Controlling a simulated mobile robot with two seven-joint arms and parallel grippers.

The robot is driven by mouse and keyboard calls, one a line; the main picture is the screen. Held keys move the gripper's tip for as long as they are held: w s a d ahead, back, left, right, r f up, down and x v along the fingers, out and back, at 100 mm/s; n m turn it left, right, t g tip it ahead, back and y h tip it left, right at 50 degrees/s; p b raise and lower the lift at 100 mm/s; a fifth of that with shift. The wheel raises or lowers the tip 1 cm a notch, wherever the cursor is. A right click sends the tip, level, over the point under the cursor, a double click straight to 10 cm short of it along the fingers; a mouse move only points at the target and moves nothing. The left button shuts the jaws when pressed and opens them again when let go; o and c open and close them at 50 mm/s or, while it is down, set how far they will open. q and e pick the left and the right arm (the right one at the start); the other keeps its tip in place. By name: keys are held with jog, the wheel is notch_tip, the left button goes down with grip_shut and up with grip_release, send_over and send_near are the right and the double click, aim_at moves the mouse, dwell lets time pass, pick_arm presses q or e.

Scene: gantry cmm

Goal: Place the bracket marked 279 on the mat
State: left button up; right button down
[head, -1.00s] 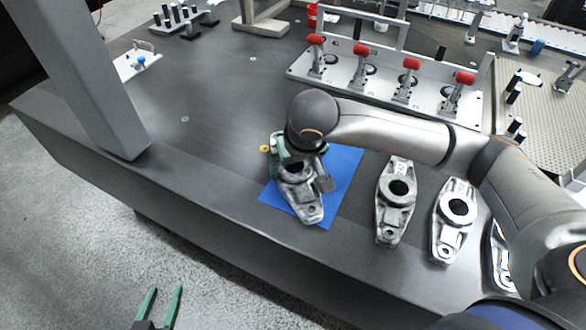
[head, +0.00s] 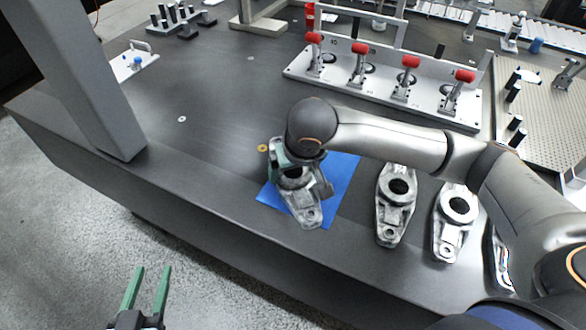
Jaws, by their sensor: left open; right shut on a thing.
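A grey metal bracket (head: 303,205) with a round bore lies over the blue mat (head: 343,176) on the dark table. My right gripper (head: 298,172) is shut on this bracket near its upper end, and the wrist hides part of the grip. I cannot tell whether the bracket touches the mat, and no marking on it is readable. My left gripper (head: 147,288), with green fingers, is open and empty over the floor in front of the table.
Two similar brackets stand to the right, one nearer (head: 394,210) and one farther (head: 452,228); another (head: 500,262) is partly behind my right arm. A fixture with red-handled clamps (head: 385,85) is at the back. A grey post (head: 95,90) rises at left. The table's left-centre is mostly clear.

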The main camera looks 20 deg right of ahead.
jog(key=shift+c, duration=0.6)
grip_release()
jog(key=shift+o, duration=0.6)
pick_arm(q)
jog(key=shift+w+r+t, duration=0.2)
jog(key=shift+r+t, duration=0.1)
jog(key=shift+r, duration=0.45)
jog(key=shift+f, duration=0.1)
pick_arm(e)
jog(key=shift+p+v, duration=0.3)
jog(key=shift+v, duration=0.5)
pick_arm(q)
jog(key=s+f+g+p, duration=0.1)
jog(key=s+f+g, duration=0.2)
jog(key=f, duration=0.2)
jog(key=s+f+n+g, duration=0.1)
jog(key=s+f+g, duration=0.1)
jog(key=s+f, duration=0.2)
notch_tip(320, 180, down, 2)
jog(key=shift+d+f+g+y+p, duration=0.2)
jog(key=shift+g+y+p, duration=0.15)
jog(key=shift+g+y, duration=0.05)
pick_arm(e)
jog(key=v, duration=1)
jog(key=shift+r, duration=0.25)
jog(key=shift+s, duration=0.15)
